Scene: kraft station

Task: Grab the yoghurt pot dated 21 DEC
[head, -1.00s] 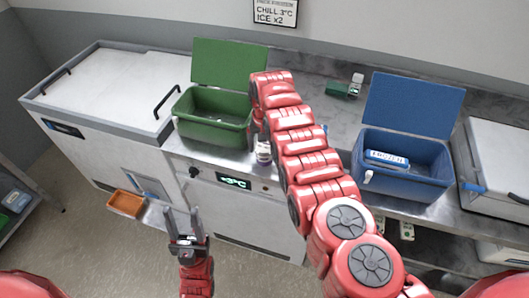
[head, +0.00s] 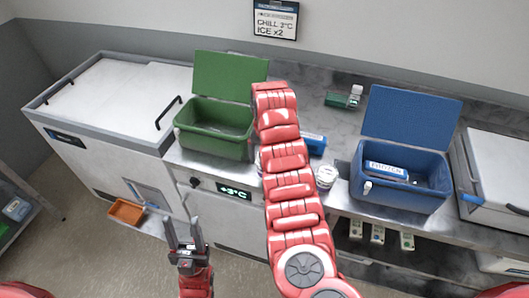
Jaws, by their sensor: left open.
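A small white pot (head: 325,176) with a pale lid stands near the front edge of the steel counter, just right of my red right arm. A sliver of another pale item (head: 261,160) shows at the left edge of that arm. No date can be read on either. My left gripper (head: 182,224) is open and empty, low in front of the counter's left part, well apart from the pots. My right arm crosses the middle of the view and hides part of the counter; its gripper does not show.
An open green box (head: 213,140) stands left, an open blue box (head: 400,195) right, with a pack marked FROZEN (head: 386,169) in it. A blue pack (head: 314,143) lies behind the white pot. An orange tray (head: 126,211) is low left. A display (head: 234,191) reads +3°C.

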